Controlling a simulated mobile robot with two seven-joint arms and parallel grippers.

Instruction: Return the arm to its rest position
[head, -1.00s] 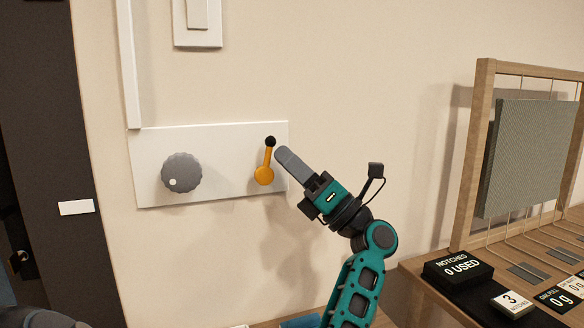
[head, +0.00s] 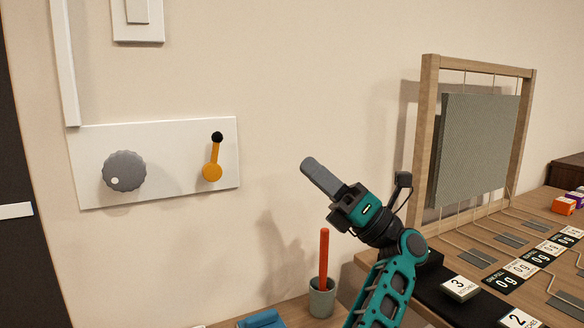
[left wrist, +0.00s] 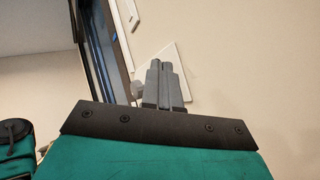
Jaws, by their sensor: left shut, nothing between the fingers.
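My left gripper (head: 306,163) is shut and empty in the head view. It is raised in front of the bare wall, right of the white panel (head: 160,195) and apart from it. Its shut fingers also show in the left wrist view (left wrist: 161,62), with part of the white panel (left wrist: 187,66) behind them. The panel carries a grey knob (head: 124,172) and an orange lever (head: 213,160) with a black tip pointing up. My right gripper is not in view.
A pot (head: 321,298) with a red stick (head: 324,254) stands just left of my forearm. A wooden frame (head: 430,130) with a grey panel (head: 477,150) stands on the table at right, with number cards (head: 461,288) before it. Open space lies before the wall.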

